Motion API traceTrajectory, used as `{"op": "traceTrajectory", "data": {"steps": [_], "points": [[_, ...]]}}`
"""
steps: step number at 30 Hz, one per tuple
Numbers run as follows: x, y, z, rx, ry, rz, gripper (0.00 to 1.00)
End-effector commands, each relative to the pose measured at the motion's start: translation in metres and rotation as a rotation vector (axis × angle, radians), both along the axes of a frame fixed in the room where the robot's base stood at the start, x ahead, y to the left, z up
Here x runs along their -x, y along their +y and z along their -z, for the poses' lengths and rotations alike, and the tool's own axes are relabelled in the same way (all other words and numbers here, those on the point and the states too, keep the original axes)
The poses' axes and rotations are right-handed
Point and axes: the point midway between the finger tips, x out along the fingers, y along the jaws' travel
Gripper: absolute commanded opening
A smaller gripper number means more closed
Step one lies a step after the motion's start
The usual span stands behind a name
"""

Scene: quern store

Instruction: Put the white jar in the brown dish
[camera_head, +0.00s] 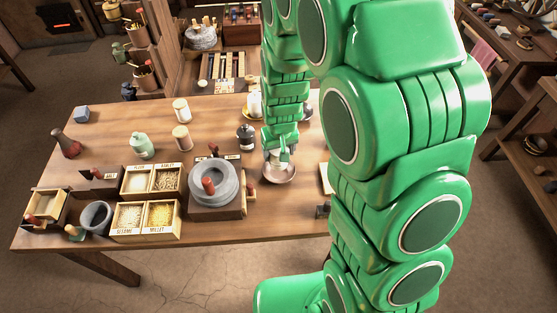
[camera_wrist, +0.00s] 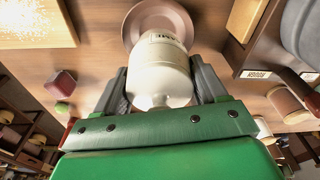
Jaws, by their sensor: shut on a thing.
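The white jar (camera_wrist: 160,72) is between my gripper's two dark fingers in the wrist view, with a label on its far end. My gripper (camera_wrist: 161,84) is shut on it. A round brownish dish (camera_wrist: 181,22) shows just beyond the jar, which covers part of it. In the head view my gripper (camera_head: 279,154) points down over the dish (camera_head: 280,179), near the table's right part. The jar is mostly hidden there by my gripper. I cannot tell whether the jar touches the dish.
A grey quern (camera_head: 213,190) stands left of the dish. Grain boxes (camera_head: 150,199), a grey mortar (camera_head: 97,217), a green jar (camera_head: 141,146), two pale jars (camera_head: 182,138) and a dark canister (camera_head: 245,137) also stand on the table (camera_head: 105,150). My arm hides its right end.

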Motion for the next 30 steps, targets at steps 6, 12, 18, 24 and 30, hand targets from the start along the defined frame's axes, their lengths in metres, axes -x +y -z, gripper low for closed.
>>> {"op": "traceTrajectory", "data": {"steps": [6, 12, 18, 24, 30], "points": [[-0.001, 0.000, 0.013, -0.001, -0.003, 0.000, 0.26], [0.001, 0.000, 0.029, 0.001, 0.003, 0.000, 0.26], [-0.001, 0.000, 0.045, -0.001, -0.002, 0.001, 0.26], [-0.001, 0.000, 0.046, -0.001, -0.004, 0.001, 0.26], [-0.001, 0.000, 0.048, -0.001, -0.003, 0.001, 0.26]]}}
